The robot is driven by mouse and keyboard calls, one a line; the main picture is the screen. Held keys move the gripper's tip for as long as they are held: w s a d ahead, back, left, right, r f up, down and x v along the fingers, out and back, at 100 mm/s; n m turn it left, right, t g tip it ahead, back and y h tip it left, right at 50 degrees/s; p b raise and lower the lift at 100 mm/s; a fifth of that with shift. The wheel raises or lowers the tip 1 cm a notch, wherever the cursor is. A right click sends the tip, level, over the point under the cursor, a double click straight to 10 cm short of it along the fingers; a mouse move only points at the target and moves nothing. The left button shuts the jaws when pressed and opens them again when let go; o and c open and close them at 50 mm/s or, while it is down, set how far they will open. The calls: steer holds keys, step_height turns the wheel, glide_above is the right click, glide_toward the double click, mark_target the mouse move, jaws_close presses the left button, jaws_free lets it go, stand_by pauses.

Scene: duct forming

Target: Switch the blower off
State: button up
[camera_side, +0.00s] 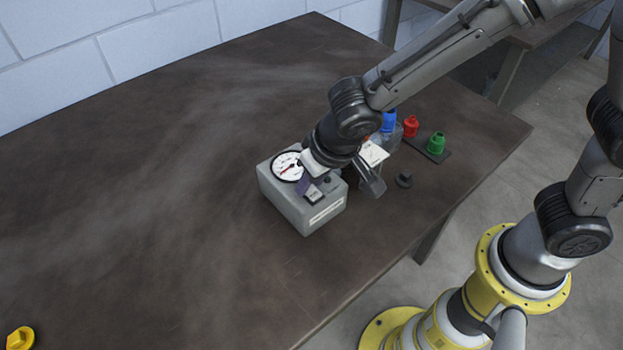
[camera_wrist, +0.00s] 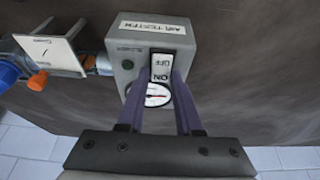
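The grey air tester box (camera_side: 312,217) stands on the brown table, with a round white gauge (camera_side: 287,166) and a rocker switch (camera_side: 314,196) on top. In the wrist view the switch (camera_wrist: 161,68) has halves marked OFF and ON; I cannot tell which half is pressed. The gauge (camera_wrist: 157,95) lies between my fingers, its red needle partly visible. My gripper (camera_wrist: 157,80) has its two purple fingers parted, with the tips close to the ON end of the switch. I cannot tell whether they touch it. In the side view my wrist hides part of the box.
Blue (camera_side: 389,121), red (camera_side: 410,126) and green (camera_side: 436,143) fittings stand to the right of the box. A white card (camera_side: 373,154) is beside my wrist. A small black ring (camera_side: 404,180) lies nearby. A yellow part (camera_side: 20,338) is at lower left.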

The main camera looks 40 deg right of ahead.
steer(key=o, duration=0.3)
steer(key=shift+o, duration=0.2)
steer(key=v, duration=1.3)
steer(key=shift+s+r, duration=0.15)
steer(key=shift+r, duration=0.25)
steer(key=s+d+r+m+t, duration=0.1)
steer(key=d+r+m, duration=0.15)
steer(key=d, duration=0.65)
steer(key=s+d+r+m, duration=0.1)
steer(key=d+r+m, duration=0.15)
steer(key=d, duration=0.55)
steer(key=s+d+f+n, duration=0.2)
steer(key=s, duration=0.3)
steer(key=s+d+f+n, duration=0.2)
steer(key=s+n, duration=0.1)
steer(key=s, duration=0.3)
steer(key=shift+d+f, duration=0.2)
steer(key=shift+f, duration=0.1)
